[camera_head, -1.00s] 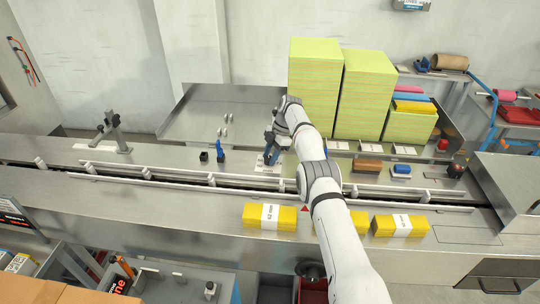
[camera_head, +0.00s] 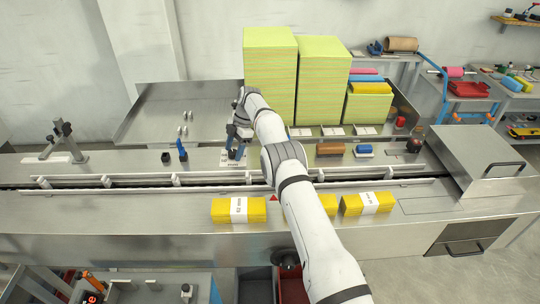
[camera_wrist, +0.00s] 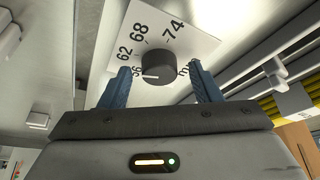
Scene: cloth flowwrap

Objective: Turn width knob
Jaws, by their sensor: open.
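The width knob (camera_wrist: 158,66) is a dark round knob on a white dial plate (camera_wrist: 190,27) printed 56, 62, 68, 74 and mm. A white mark low on the knob's left side lies near the 56. My gripper (camera_wrist: 160,72) is open, with one blue finger to the left of the knob and one to the right, a gap showing on both sides. In the head view my gripper (camera_head: 235,151) is over the white plate (camera_head: 230,164) on the steel machine top and hides the knob.
A guide rail (camera_head: 110,182) runs along the machine in front of the plate. A blue-handled part (camera_head: 182,151) stands to the left. Tall yellow-green stacks (camera_head: 270,80) stand behind, close to my arm. Yellow banded packs (camera_head: 225,211) lie on the front ledge.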

